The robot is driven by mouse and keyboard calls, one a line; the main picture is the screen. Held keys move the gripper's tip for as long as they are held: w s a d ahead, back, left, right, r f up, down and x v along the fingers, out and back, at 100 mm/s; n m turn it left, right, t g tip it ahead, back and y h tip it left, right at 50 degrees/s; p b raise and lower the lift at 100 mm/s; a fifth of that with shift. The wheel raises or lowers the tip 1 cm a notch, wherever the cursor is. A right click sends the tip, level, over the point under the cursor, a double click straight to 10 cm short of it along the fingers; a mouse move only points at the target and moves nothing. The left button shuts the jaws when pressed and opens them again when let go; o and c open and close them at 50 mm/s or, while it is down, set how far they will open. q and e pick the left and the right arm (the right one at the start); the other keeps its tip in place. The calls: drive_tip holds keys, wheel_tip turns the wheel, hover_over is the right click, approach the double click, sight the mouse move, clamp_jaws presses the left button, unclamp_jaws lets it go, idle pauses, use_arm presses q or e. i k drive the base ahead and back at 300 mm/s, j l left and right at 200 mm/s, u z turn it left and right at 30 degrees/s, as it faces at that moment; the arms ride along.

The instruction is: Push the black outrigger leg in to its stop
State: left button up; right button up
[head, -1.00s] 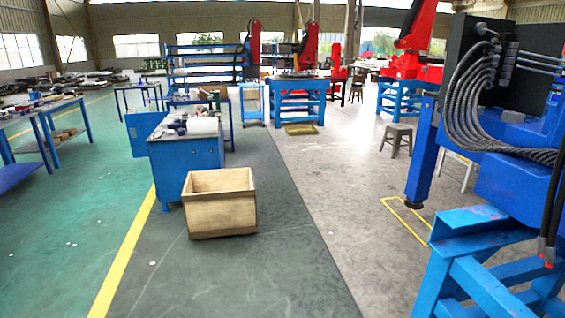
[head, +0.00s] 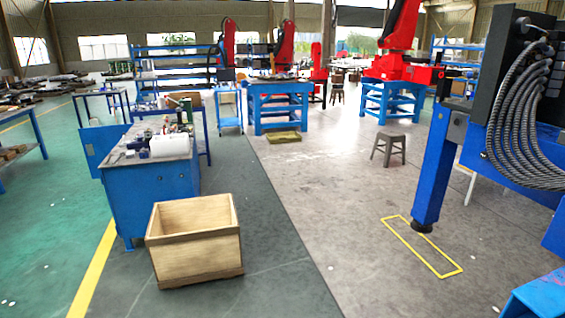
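I cannot make out a leg that is clearly black. On the right, a crane's upright blue leg (head: 439,166) ends in a small black foot (head: 422,226) at the floor. A short dark piece (head: 457,103) shows at the top of this leg; I cannot tell what it is. Neither of my grippers is in view.
An open wooden crate (head: 196,265) stands on the floor ahead, in front of a blue workbench (head: 150,192). A yellow outline (head: 420,252) marks the floor by the black foot. A grey stool (head: 389,149) stands beyond. A blue stand (head: 540,297) fills the lower right corner. Floor between crate and outline is clear.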

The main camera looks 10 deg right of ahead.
sight(444, 79)
drive_tip(key=i+z, duration=0.35)
drive_tip(key=i, duration=0.3)
drive_tip(key=i+j+z, duration=0.1)
drive_tip(key=i+z, duration=0.25)
drive_tip(key=i, duration=0.3)
drive_tip(key=i+j+z, duration=0.1)
drive_tip(key=i+z, duration=0.35)
drive_tip(key=i, duration=0.95)
drive_tip(key=i+l+u, duration=0.2)
drive_tip(key=i, duration=1.25)
drive_tip(key=i+u, duration=0.3)
drive_tip(key=i, duration=1.15)
drive_tip(key=i+z, duration=0.2)
drive_tip(key=i, duration=0.5)
drive_tip(key=i+j+z, duration=0.2)
drive_tip(key=i, duration=0.5)
drive_tip(key=i+l, duration=0.1)
drive_tip(key=i, duration=0.65)
drive_tip(key=i+l, duration=0.1)
drive_tip(key=i, duration=0.6)
drive_tip(key=i+u, duration=0.35)
drive_tip(key=i, duration=0.3)
drive_tip(key=i+l+u, duration=0.15)
drive_tip(key=i+u, duration=0.2)
drive_tip(key=i, duration=0.25)
drive_tip(key=i+u, duration=0.35)
drive_tip(key=i, duration=1.05)
